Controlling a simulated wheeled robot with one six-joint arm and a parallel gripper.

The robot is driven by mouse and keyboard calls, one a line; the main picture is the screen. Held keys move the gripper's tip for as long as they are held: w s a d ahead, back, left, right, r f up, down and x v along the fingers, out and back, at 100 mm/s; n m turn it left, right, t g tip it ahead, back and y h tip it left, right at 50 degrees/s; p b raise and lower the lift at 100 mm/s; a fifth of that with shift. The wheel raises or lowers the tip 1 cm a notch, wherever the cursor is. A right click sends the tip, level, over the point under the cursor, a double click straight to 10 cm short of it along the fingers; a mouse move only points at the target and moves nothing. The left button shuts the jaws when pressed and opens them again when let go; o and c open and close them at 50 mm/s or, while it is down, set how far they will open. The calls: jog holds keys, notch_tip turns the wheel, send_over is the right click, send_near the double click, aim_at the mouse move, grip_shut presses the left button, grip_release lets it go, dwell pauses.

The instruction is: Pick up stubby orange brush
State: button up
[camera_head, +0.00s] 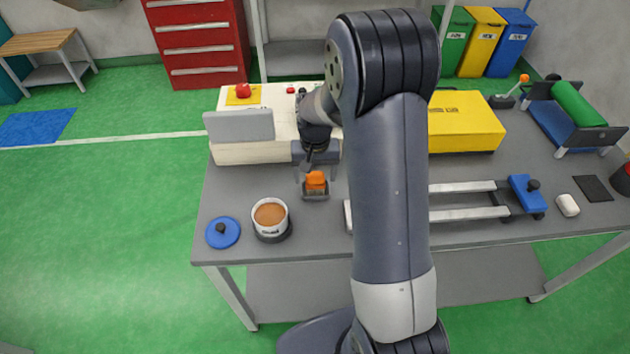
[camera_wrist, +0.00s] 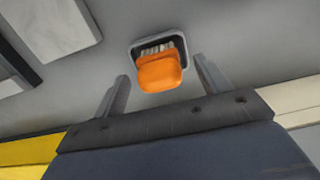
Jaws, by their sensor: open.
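The stubby orange brush (camera_head: 316,180) sits in a small grey tray (camera_head: 315,195) on the grey workbench. In the wrist view the brush (camera_wrist: 161,74) shows its orange handle towards my gripper and its pale bristles at the far side, inside the tray's rim (camera_wrist: 136,48). My gripper (camera_head: 317,176) is open, with one finger on each side of the brush's near end. In the wrist view my gripper (camera_wrist: 160,80) has a clear gap between each finger and the brush. I cannot tell how far the fingertips are above the bench.
A pot of brown liquid (camera_head: 270,216) and a blue lid (camera_head: 222,232) stand left of the tray. A cream box with a grey panel (camera_head: 240,125) is behind. Metal rails (camera_head: 465,213) lie right, with a yellow case (camera_head: 465,122) behind them. Bare bench (camera_head: 330,235) lies in front.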

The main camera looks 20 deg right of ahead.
aim_at(315, 173)
jog(key=shift+f, duration=1.35)
jog(key=shift+c, duration=0.3)
jog(key=c, duration=1)
jog(key=shift+r, duration=0.15)
notch_tip(315, 173, up, 10)
jog(key=shift+f+b, duration=0.1)
jog(key=shift+b, duration=0.25)
